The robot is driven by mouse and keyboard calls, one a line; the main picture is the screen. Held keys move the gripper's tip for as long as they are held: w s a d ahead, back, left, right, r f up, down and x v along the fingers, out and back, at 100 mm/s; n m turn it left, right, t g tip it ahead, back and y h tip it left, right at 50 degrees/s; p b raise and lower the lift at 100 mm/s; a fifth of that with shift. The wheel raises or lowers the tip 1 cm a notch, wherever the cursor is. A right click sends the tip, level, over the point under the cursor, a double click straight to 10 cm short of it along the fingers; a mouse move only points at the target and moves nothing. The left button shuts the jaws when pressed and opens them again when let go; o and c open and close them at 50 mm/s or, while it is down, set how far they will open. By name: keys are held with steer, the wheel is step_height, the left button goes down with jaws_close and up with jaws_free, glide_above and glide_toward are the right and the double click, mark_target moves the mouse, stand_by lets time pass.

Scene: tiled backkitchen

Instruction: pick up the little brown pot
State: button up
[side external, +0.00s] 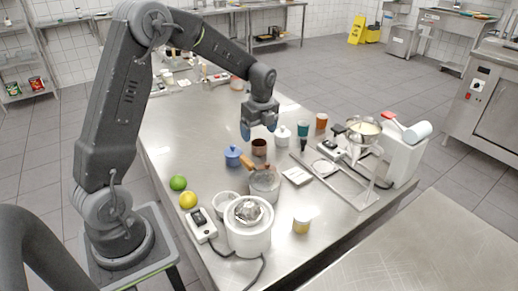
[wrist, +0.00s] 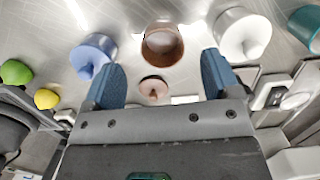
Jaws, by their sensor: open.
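My gripper (side external: 258,128) is open and empty, pointing down above the brown pot. In the wrist view its blue fingers (wrist: 161,72) are spread wide, with the brown pot ahead of the gap and apart from both.
The blue pot (wrist: 94,52) and white pot (wrist: 240,35) flank the brown one closely. A teal cup (side external: 303,129) and an orange cup (side external: 321,121) stand to the right.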

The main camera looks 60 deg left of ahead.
mark_target(259, 143)
steer(key=shift+w+f, duration=0.1)
steer(key=shift+f, duration=2.6)
steer(key=shift+c, duration=0.4)
steer(key=shift+r, duration=0.1)
steer(key=c, duration=1)
